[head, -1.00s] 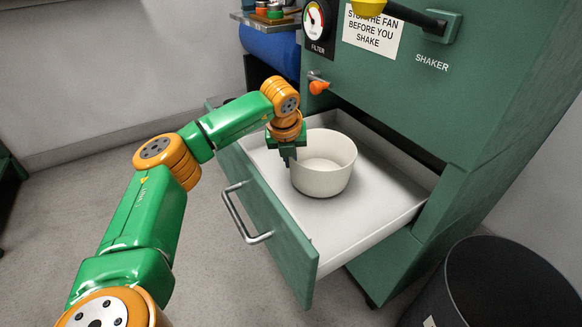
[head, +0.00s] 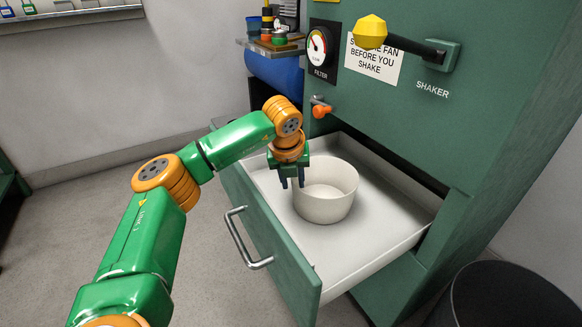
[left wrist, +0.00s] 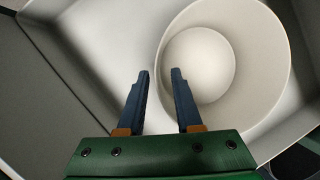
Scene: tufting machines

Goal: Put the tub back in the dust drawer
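The white round tub (head: 326,208) stands upright on the floor of the pulled-out dust drawer (head: 375,236), towards its left side. The drawer has a white inside and a green front. My left gripper (head: 292,184) points down at the tub's left rim. Its two dark fingers are apart, with nothing seen clamped between them. In the left wrist view, the tub (left wrist: 200,62) is open and empty; one fingertip overlaps its inside and the other lies outside its rim. Whether the fingers touch the wall cannot be told. My right gripper is out of view.
The green machine with a filter gauge (head: 319,46), orange knob (head: 321,111) and yellow-ended shaker lever (head: 371,32) rises behind the drawer. A dark bin (head: 510,300) stands at the lower right. Grey floor is clear left of the drawer.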

